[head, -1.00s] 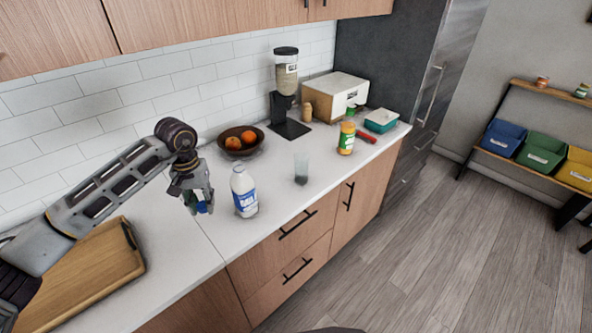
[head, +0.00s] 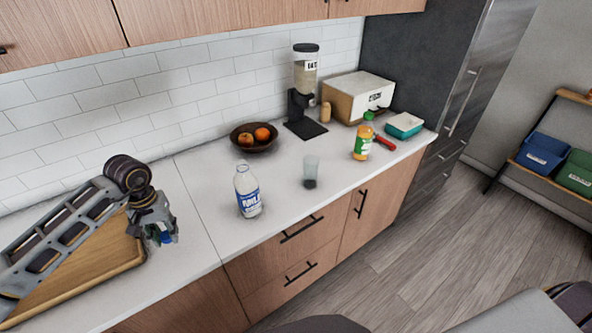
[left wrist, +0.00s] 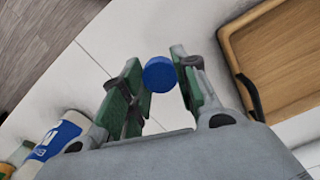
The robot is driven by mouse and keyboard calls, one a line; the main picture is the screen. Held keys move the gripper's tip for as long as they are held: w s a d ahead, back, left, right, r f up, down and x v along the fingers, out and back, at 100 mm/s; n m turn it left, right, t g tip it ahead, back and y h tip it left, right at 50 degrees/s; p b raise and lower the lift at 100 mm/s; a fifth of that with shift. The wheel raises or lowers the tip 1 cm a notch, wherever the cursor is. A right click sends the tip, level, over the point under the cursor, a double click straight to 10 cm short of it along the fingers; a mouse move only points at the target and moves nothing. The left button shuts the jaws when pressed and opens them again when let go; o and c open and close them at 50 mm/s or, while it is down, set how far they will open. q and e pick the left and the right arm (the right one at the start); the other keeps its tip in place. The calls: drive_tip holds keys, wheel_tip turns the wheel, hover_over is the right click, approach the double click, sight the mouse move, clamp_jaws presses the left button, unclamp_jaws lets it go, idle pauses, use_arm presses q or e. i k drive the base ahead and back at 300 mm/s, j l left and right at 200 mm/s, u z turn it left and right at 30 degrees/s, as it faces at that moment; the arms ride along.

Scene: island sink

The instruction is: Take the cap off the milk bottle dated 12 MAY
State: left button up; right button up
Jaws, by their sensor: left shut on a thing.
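The milk bottle (head: 248,198), white with a blue and white label, stands upright on the counter. Its neck shows white with no blue cap on it, and I cannot read a date. It also shows at the lower left of the left wrist view (left wrist: 58,142). My left gripper (head: 165,239) is to the left of the bottle, by the right end of the wooden tray. Its green-padded fingers are shut on a round blue cap (left wrist: 160,74), clear of the bottle. My right gripper is not in view.
A wooden tray (head: 98,273) lies at the left. A glass (head: 311,172), an orange bottle (head: 362,142), a fruit bowl (head: 253,148), a dispenser (head: 304,90) and a teal container (head: 404,126) stand to the right. The counter around the milk bottle is clear.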

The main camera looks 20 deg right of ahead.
sight(246, 186)
drive_tip(key=l+u, duration=0.3)
drive_tip(key=u, duration=0.15)
drive_tip(key=l+u, duration=0.7)
drive_tip(key=u, duration=0.15)
drive_tip(key=l+u, duration=0.15)
drive_tip(key=u, duration=0.2)
drive_tip(key=l+u, duration=0.15)
drive_tip(key=u, duration=0.25)
drive_tip(key=l+u, duration=0.2)
drive_tip(key=u, duration=0.15)
drive_tip(key=l, duration=0.2)
drive_tip(key=z, duration=0.45)
drive_tip(key=i+l+z, duration=0.1)
drive_tip(key=z, duration=0.4)
drive_tip(key=i+z, duration=0.1)
drive_tip(key=z, duration=0.85)
drive_tip(key=i, duration=0.05)
